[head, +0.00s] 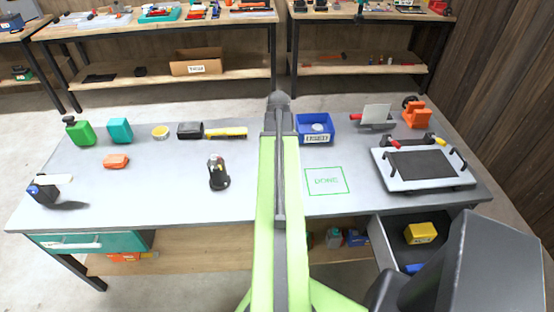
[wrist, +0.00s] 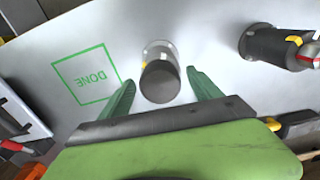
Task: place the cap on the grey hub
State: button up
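In the wrist view my gripper (wrist: 161,77) shows two green fingers, open. A dark grey cylinder (wrist: 160,83) stands between them, with a pale, clear-looking base and a yellow mark. A narrow gap seems to show on each side of it. Whether this is the grey hub or the cap, I cannot tell. A second dark upright piece with a flange (wrist: 268,42) and yellow and red marks stands to the right. It also shows in the head view (head: 218,174), left of my arm. My arm hides the cylinder and the fingers in the head view.
A green DONE square (head: 326,181) is empty. A blue bin (head: 314,136) holds a pale round item. A white-framed black plate (head: 422,168) lies at right, above an open drawer (head: 400,248). Several small objects line the back left, including a green bottle (head: 81,133).

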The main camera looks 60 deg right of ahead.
jog(key=shift+r, duration=0.1)
notch_tip(320, 180, up, 12)
jog(key=p, duration=1.2)
jog(key=w+a+n, duration=0.3)
jog(key=w+a, duration=0.6)
jog(key=a, duration=0.3)
jog(key=w+a+n, duration=0.3)
jog(key=w+a, duration=0.6)
jog(key=a, duration=0.3)
jog(key=w+a+n, duration=0.1)
jog(key=a+n, duration=0.1)
jog(key=a, duration=1.1)
jog(key=w+a+n, duration=0.2)
jog(key=a+n, duration=0.1)
jog(key=a, duration=1.1)
jog(key=shift+w+n, duration=0.3)
